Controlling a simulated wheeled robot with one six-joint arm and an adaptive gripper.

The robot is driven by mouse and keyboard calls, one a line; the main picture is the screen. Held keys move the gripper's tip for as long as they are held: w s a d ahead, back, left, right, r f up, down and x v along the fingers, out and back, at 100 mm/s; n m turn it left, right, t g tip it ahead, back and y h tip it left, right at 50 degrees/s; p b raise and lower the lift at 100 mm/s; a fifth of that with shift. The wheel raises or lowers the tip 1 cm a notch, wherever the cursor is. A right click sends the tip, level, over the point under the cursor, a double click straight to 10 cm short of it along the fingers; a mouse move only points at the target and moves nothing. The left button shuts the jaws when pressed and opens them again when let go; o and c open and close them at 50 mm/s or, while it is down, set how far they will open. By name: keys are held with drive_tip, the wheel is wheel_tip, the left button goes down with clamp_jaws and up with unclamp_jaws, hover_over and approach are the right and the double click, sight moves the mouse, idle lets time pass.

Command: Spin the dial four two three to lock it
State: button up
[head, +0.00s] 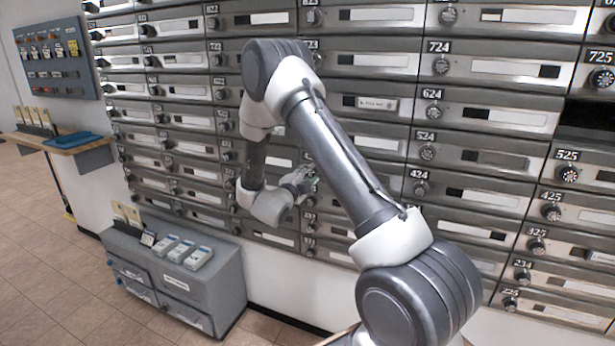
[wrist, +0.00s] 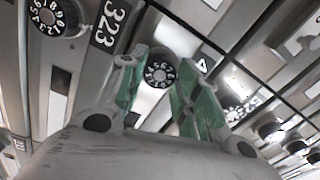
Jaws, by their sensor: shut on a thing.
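The gripped dial (wrist: 158,74) is round and black with white numbers, and sits between the two green-lined fingers of my gripper (wrist: 157,70) in the wrist view. A plate starting with 4 (wrist: 201,64) is just right of it; the rest of that plate is hidden. The plate 323 (wrist: 110,22) and its larger-looking dial (wrist: 50,14) lie to the left. In the head view my gripper (head: 309,183) is against the mailbox wall, left of the 424 dial (head: 420,188); my arm hides the gripped dial there. The exact number at its mark is unreadable.
Rows of grey mailbox doors (head: 490,158) with similar dials fill the wall closely around my gripper. A grey cabinet (head: 210,275) with small items stands low at the left. A wooden shelf (head: 62,143) and blue panel (head: 57,62) are farther left. Tiled floor at left is clear.

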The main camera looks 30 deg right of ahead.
drive_tip(key=m, duration=1.9)
drive_tip(key=shift+m, duration=0.3)
idle(0.3)
drive_tip(key=o, duration=1)
drive_tip(key=shift+o, duration=0.2)
drive_tip(key=v, duration=1.2)
